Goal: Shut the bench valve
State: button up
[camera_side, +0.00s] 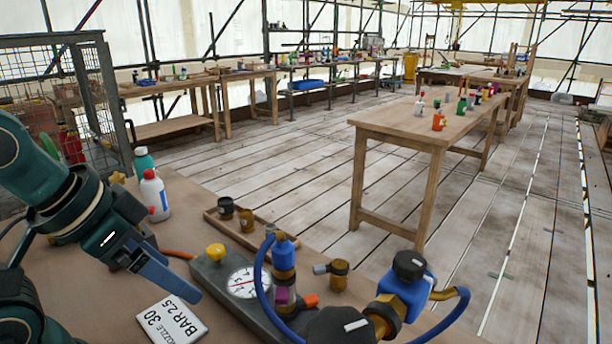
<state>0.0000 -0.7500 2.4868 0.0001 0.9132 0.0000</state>
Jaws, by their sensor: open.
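My gripper (190,294) is at the left, above the bench top, with its blue fingers pointing down and right. It is open, with nothing seen between the fingers. A blue and brass valve body (405,291) with a black knob (409,265) stands at the front right, well apart from my gripper. Another black knob (335,328) with a white mark is cut off by the bottom edge. A grey block (222,276) carries a yellow knob (215,251) and a round dial gauge (243,282). I cannot tell which knob is the bench valve.
Blue hoses (259,280) loop around the blue fitting (283,258). A white label card (172,320) lies below my gripper. Bottles (155,196) and a wooden tray (264,248) with small pots stand behind. A wooden table (415,132) stands beyond the bench.

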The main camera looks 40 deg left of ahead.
aim_at(320, 314)
notch_tip(320, 314, up, 11)
jog(key=s+d+f+n+g+h, duration=0.1)
jog(key=d+n+g+h, duration=0.2)
jog(key=d+g+h, duration=0.3)
jog(key=s+d+f+n+g+h, duration=0.2)
jog(key=d+n+g+h, duration=0.1)
jog(key=d, duration=0.5)
jog(key=w+d+r+n+h, duration=0.35)
jog(key=w+n+h, duration=0.25)
jog(key=n+h, duration=0.25)
jog(key=shift+n+g, duration=0.3)
jog(key=shift+n, duration=0.15)
jog(key=f, duration=0.4)
jog(key=shift+w+d+f, duration=0.3)
jog(key=shift+w+f, duration=0.05)
jog(key=shift+w, duration=0.05)
jog(key=shift+d, duration=0.25)
jog(key=shift+x, duration=2.25)
